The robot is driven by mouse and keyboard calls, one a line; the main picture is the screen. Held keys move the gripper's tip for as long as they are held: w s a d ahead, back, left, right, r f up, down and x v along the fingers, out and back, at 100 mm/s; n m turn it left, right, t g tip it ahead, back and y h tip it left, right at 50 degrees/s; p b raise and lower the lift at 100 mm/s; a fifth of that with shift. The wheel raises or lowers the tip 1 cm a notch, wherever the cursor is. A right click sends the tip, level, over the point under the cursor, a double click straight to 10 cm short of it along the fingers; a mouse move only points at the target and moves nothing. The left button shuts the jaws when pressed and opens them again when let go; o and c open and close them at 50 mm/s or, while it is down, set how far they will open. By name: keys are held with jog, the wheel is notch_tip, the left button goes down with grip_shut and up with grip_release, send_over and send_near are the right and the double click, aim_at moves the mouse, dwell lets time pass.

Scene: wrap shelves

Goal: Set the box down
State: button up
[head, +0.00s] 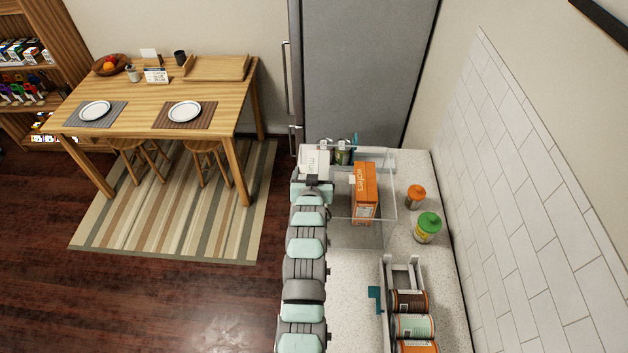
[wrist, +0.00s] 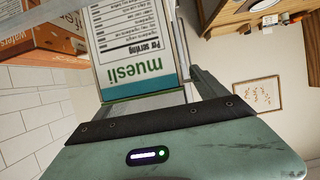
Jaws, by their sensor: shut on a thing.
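The muesli box (head: 314,161) is white and stands at the left side of the clear bin in the head view. In the wrist view its label panel (wrist: 130,45) and green and blue band fill the space in front of my gripper. My gripper (head: 318,181) is shut on the muesli box; in the wrist view a grey finger (wrist: 208,88) shows beside it. The box's lower part is hidden by my arm in the head view, so I cannot tell whether it touches a surface.
A clear bin (head: 385,237) on the counter holds an orange wafers box (head: 366,192). Small dark jars (head: 343,153) stand at the back. An orange-lidded jar (head: 415,196) and a green-lidded jar (head: 428,226) stand to the right. A can rack (head: 387,272) is in front.

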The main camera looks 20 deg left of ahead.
notch_tip(320, 180, down, 4)
jog(key=shift+w+f+p, duration=0.1)
jog(key=shift+f+p, duration=0.1)
jog(key=shift+p, duration=0.35)
jog(key=shift+f+b, duration=0.6)
jog(key=shift+f, duration=0.1)
jog(key=o, duration=1.7)
jog(key=shift+f, duration=0.1)
jog(key=shift+o, duration=1.4)
jog(key=shift+f, duration=0.2)
jog(key=shift+r+p, duration=0.3)
jog(key=b+v, duration=0.2)
jog(key=v, duration=1)
jog(key=shift+r, duration=0.5)
